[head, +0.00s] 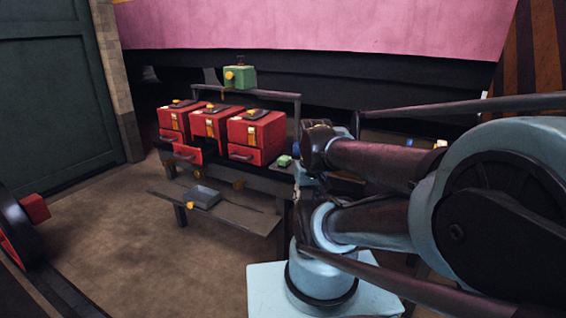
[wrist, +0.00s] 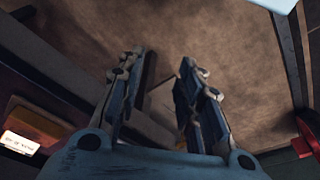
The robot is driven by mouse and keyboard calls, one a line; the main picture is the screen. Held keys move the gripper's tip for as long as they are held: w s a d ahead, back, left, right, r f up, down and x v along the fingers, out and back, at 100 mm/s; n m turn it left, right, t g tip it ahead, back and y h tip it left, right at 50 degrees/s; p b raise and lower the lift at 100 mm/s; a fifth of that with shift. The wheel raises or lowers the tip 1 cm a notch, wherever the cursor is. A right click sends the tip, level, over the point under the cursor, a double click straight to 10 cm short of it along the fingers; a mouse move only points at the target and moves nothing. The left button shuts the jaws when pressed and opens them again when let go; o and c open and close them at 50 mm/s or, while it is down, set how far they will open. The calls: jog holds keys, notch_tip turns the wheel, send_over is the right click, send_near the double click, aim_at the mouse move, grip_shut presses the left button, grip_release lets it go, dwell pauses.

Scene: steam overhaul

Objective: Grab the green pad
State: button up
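A small light-green block (head: 284,160), which looks like the green pad, lies on the dark bench (head: 262,180) just right of the red boxes. In the head view my arm stands close to its right. My gripper (wrist: 162,62) shows in the wrist view with its two fingers apart and nothing between them. I cannot make out the fingers in the head view. No green pad shows in the wrist view.
Three red boxes (head: 252,135) stand in a row on the bench. A larger green box (head: 239,77) sits on the rail above them. A grey tray (head: 201,196) lies on the lower shelf. The floor in front is open; a dark wheel (head: 14,228) stands at left.

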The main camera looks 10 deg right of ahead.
jog(key=o, duration=1)
jog(key=shift+r+m, duration=0.4)
jog(key=shift+r, duration=0.4)
notch_tip(320, 180, up, 8)
jog(key=m+y, duration=0.4)
jog(key=m, duration=2.1)
send_over(285, 158)
jog(key=s+d, duration=0.3)
jog(key=d, duration=0.2)
jog(key=x, duration=1.6)
jog(key=shift+w+d+f, duration=0.1)
jog(key=shift+w+f, duration=0.15)
jog(key=shift+f, duration=0.05)
